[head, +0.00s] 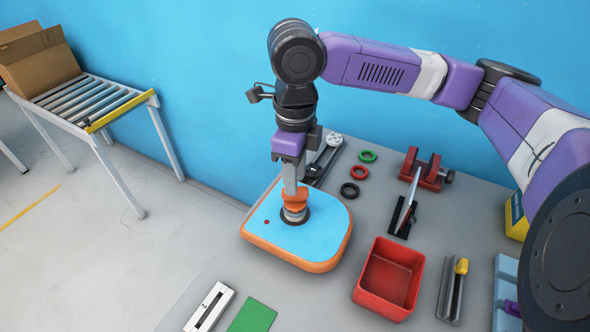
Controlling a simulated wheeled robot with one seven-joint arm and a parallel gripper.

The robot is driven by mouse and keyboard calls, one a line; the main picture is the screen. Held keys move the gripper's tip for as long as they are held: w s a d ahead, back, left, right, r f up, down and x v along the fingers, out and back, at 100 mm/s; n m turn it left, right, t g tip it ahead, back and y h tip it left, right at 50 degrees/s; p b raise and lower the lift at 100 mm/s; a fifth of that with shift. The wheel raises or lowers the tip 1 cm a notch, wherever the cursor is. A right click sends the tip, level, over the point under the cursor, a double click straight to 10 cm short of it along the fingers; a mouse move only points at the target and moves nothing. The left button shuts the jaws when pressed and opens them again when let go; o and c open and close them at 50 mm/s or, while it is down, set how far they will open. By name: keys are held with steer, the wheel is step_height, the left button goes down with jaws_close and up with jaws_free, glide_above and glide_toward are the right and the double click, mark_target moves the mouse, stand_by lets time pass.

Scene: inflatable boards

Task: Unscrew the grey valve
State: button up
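An inflatable board (270,235), blue on top with an orange rim, lies flat at the table's left end. A round grey valve part (294,213) stands on it in a dark ring, with an orange part (295,197) just above the grey. My gripper (292,190) points straight down over the valve, its fingertips at the orange part. The fingers are seen nearly edge-on and overlap, so their gap and any grip on the valve are hidden. A small red dot shows on the board left of the valve.
Green, red and black rings (349,190) lie right of the board. A red clamp (427,172), black stand (404,216), red bin (388,279) and yellow-handled tool (461,267) stand farther right. A green pad (253,316) and white block (209,308) lie in front.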

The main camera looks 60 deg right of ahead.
steer(key=shift+m+p, duration=0.55)
steer(key=shift+m, duration=1.55)
steer(key=m+p, duration=0.1)
steer(key=m, duration=0.2)
steer(key=shift+m, duration=0.5)
steer(key=m+p, duration=0.1)
steer(key=m, duration=0.2)
steer(key=shift+m, duration=0.5)
